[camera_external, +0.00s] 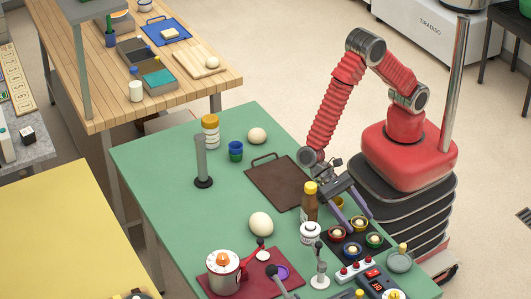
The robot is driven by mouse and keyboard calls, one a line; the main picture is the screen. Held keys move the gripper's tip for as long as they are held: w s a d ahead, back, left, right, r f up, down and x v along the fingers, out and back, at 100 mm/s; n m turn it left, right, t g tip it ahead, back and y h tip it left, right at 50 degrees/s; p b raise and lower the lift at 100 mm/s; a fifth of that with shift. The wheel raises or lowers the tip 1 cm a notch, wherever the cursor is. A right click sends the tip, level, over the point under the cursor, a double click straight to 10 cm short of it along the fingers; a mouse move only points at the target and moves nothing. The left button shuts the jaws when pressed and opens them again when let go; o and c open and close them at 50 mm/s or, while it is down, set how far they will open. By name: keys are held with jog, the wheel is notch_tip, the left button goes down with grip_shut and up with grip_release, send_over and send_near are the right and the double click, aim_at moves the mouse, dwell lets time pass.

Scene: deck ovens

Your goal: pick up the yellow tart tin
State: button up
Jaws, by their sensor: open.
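The yellow tart tin (361,225) sits at the back of a small dark tray (384,253), with a pale filling in it. Red (337,234), blue (352,251) and green (374,241) tins stand close around it on the same tray. My gripper (357,218) points down at the yellow tin, its two purple-grey fingers spread apart and open. One fingertip shows on the left of the tin and one at its right rear. I cannot tell whether the fingertips are above the rim or beside it. Nothing is held.
A brown bottle (310,205) with a yellow cap and a white jar (310,234) stand close left of my gripper. A switch box (355,270), a scale (382,287) and a grey dish (399,262) lie in front. A brown board (277,184) lies farther left on the green table.

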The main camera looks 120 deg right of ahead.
aim_at(355, 223)
jog(key=shift+c, duration=0.6)
jog(key=c, duration=1)
notch_tip(355, 223, up, 10)
dwell(0.4)
dwell(0.5)
